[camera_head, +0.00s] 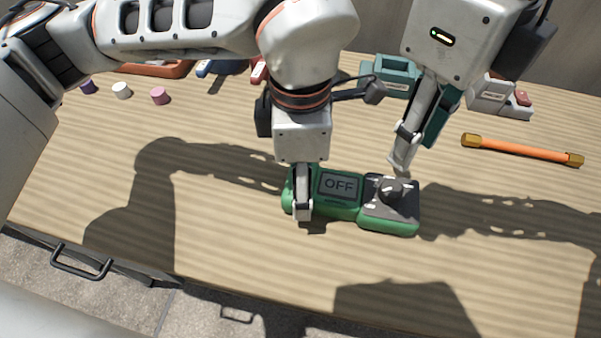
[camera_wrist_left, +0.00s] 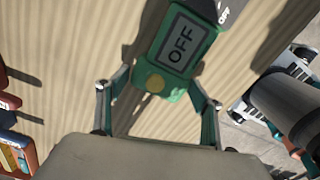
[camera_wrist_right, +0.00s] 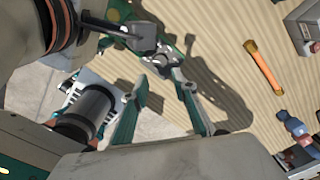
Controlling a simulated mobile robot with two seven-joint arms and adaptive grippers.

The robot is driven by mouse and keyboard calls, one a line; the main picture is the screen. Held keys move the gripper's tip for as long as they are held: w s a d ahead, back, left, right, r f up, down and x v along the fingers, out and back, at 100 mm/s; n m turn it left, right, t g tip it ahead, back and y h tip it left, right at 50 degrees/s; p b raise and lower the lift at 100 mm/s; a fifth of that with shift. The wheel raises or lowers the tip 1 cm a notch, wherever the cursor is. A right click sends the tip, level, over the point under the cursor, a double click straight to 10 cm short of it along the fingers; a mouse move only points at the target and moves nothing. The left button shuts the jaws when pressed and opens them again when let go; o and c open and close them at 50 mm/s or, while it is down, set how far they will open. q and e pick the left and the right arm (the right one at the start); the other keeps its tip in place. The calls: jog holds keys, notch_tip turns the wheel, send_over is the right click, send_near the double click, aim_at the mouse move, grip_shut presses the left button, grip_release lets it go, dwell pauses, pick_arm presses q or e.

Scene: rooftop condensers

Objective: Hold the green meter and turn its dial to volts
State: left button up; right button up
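The green meter (camera_head: 335,205) lies on the table, its screen (camera_head: 339,185) reading OFF. The screen also shows in the left wrist view (camera_wrist_left: 181,45). The dark dial (camera_head: 392,190) is on the grey panel at the meter's right end; it also shows in the right wrist view (camera_wrist_right: 162,60). My left gripper (camera_head: 303,195) is at the meter's left end, its fingers on both sides and apparently against it; the far finger is hidden in the head view. My right gripper (camera_head: 402,165) is just above and behind the dial, fingers apart with nothing between them.
An orange rod with brass ends (camera_head: 522,150) lies to the right. A teal case (camera_head: 393,72) and a grey box (camera_head: 490,95) stand at the back. Small purple, white and pink (camera_head: 160,96) caps sit at back left. The table front is clear.

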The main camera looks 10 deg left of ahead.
aim_at(394, 187)
pick_arm(q)
jog(key=c, duration=0.5)
pick_arm(e)
jog(key=o, duration=0.4)
jog(key=shift+c, duration=0.2)
pick_arm(q)
jog(key=shift+c, duration=0.3)
pick_arm(e)
jog(key=w+d+r+n+g+y, duration=0.1)
jog(key=w+d+n+g+y, duration=0.25)
jog(key=n, duration=1.25)
jog(key=x, duration=1.1)
jog(key=shift+w+d+f, duration=0.2)
jog(key=shift+w+f, duration=0.05)
jog(key=shift+f, duration=0.1)
